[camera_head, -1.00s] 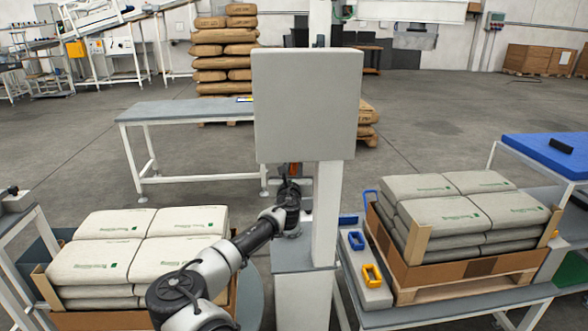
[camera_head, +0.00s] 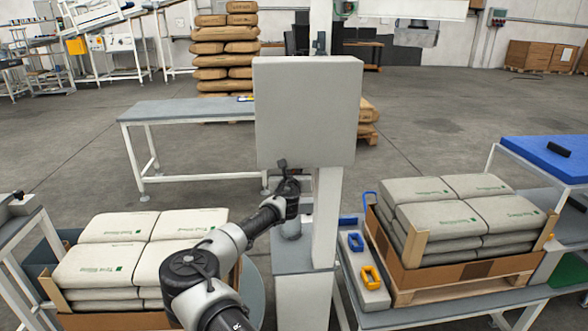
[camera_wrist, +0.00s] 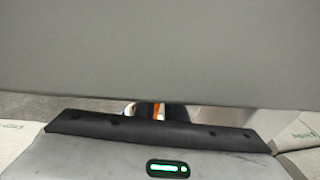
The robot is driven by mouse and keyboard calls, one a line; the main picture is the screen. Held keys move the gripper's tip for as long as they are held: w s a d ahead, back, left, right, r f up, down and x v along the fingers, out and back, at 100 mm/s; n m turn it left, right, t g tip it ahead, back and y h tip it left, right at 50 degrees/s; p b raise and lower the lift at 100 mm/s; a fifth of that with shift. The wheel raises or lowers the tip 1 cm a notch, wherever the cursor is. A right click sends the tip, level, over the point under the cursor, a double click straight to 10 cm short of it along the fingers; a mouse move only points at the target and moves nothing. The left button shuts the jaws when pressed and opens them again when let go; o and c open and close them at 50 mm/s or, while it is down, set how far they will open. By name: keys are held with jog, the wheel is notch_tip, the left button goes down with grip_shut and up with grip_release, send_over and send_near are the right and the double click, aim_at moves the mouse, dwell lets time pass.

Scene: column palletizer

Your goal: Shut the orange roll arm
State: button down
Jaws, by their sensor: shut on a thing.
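My gripper (camera_head: 289,186) is at the base of the large grey panel, beside the white column. Its fingertips are hidden in the head view. In the wrist view, the grey gripper body with a green light fills the bottom. A small strip of the orange roll arm (camera_wrist: 159,111) shows just past its black edge, close under the panel. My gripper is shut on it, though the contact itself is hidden. The orange roll arm cannot be made out in the head view.
The grey panel (camera_head: 307,110) stands right above my gripper. Stacked white sacks (camera_head: 97,263) are at left and more sacks (camera_head: 465,212) at right. Blue and yellow handles (camera_head: 369,277) lie on the right bench. A long table (camera_head: 185,108) stands behind.

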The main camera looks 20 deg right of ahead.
jog(key=c, duration=1.8)
grip_release()
jog(key=v, duration=1.7)
jog(key=shift+s+r, duration=0.1)
jog(key=shift+s, duration=0.1)
